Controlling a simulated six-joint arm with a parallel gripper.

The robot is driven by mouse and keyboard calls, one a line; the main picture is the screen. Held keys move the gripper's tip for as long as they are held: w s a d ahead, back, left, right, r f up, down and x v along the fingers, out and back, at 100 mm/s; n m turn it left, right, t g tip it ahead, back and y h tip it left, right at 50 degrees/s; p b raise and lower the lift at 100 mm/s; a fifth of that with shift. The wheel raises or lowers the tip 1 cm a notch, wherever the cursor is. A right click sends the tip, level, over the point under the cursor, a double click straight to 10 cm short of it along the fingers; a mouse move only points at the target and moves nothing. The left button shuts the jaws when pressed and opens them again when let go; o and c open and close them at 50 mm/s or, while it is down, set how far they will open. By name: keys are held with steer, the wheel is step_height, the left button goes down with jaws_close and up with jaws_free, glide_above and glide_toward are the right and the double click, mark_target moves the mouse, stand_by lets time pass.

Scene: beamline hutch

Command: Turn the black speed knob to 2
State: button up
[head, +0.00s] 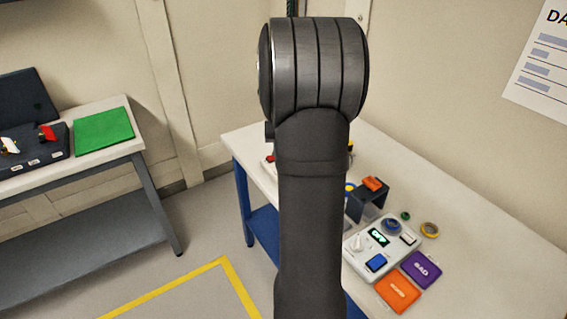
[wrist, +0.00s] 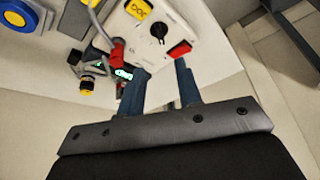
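The black knob (wrist: 157,30) is on a white control box (wrist: 186,30) near the top of the wrist view. The knob's numbers and setting are too small to read. A yellow label or button (wrist: 138,9) is beside it on one side and a red switch (wrist: 179,49) on the other. My gripper (wrist: 161,68) is open, its two dark fingers apart with nothing seen held between them. The fingertips appear just short of the box in the picture; the remaining gap cannot be told. In the head view my arm hides the gripper and the knob.
In the wrist view, a red-ended cable (wrist: 117,52) and a yellow-black fitting (wrist: 86,85) are left of the fingers. In the head view, another white box (head: 411,227), an orange block (head: 398,293) and a purple block (head: 421,270) occupy the right table.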

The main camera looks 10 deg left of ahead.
steer(key=x, duration=1.2)
steer(key=shift+w, duration=0.1)
jaws_close()
